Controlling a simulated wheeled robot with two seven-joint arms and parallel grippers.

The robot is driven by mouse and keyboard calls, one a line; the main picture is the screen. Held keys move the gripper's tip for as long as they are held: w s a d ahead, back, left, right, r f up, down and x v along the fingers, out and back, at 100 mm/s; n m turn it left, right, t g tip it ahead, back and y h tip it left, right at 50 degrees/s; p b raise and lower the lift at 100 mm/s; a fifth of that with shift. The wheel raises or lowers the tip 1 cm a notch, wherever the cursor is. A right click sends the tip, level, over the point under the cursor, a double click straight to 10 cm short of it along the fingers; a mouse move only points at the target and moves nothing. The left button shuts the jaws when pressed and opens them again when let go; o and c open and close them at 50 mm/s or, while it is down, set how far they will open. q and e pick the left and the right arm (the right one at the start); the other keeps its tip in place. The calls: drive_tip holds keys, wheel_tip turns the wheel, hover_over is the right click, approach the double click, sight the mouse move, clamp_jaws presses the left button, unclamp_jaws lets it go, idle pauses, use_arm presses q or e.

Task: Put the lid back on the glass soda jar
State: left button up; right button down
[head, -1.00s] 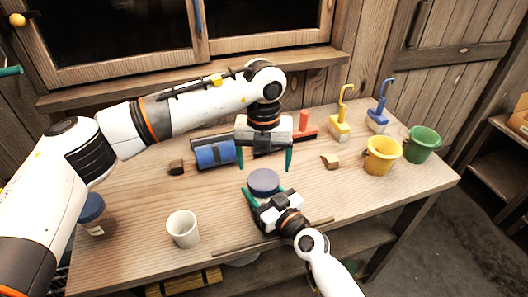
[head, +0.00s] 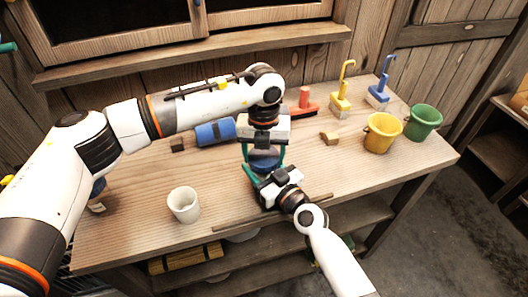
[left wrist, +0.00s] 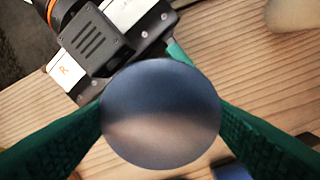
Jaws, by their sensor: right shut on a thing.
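A round dark-blue lid (head: 263,163) is at the front middle of the table, below my left gripper (head: 263,154). That gripper points down, open, with a green finger on each side of the lid. In the left wrist view the lid (left wrist: 160,115) fills the space between the fingers, seen from above; I cannot tell whether they touch it. My right gripper (head: 261,175) is low at the table's front, shut on what appears to be the glass soda jar just under the lid. The jar's body is mostly hidden by the lid and grippers.
A white cup (head: 184,206) stands to the left. Another blue-lidded jar (head: 97,207) is partly behind my left arm.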

use_arm(q)
drive_tip(key=shift+c, duration=0.9)
drive_tip(key=m, duration=0.3)
drive_tip(key=shift+d, duration=0.1)
drive_tip(key=o, duration=1.1)
drive_tip(key=shift+r, duration=0.1)
drive_tip(key=shift+r, duration=2.2)
